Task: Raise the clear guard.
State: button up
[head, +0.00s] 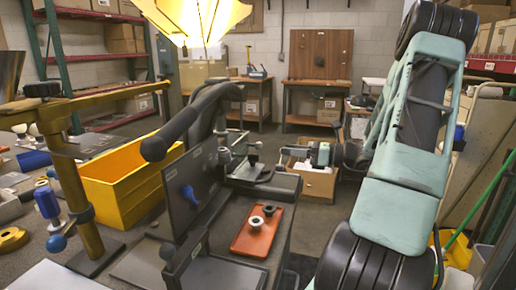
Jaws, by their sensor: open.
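The machine at the centre of the bench has an upright, dark grey flat panel (207,170) with a blue knob (188,196) on its face. A thick black curved handle (185,125) rises above it. I cannot clearly make out a see-through guard; whether this panel is the clear guard I cannot tell. My arm reaches up on the right and its far end comes down behind the bench. My gripper (290,153) is small in the picture, open, pointing left, to the right of the machine and apart from it. Its fingertips are hard to make out.
An orange tray (263,230) with two small rings lies right of the panel. A yellow bin (128,183) and a brass-coloured post (70,185) stand to the left. A lit yellow umbrella lamp (200,18) hangs above. Floor shows between bench and back tables.

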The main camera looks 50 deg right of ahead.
aim_at(259, 146)
jog(key=x, duration=1)
jog(key=shift+w+a+b, duration=0.1)
jog(key=shift+b, duration=0.25)
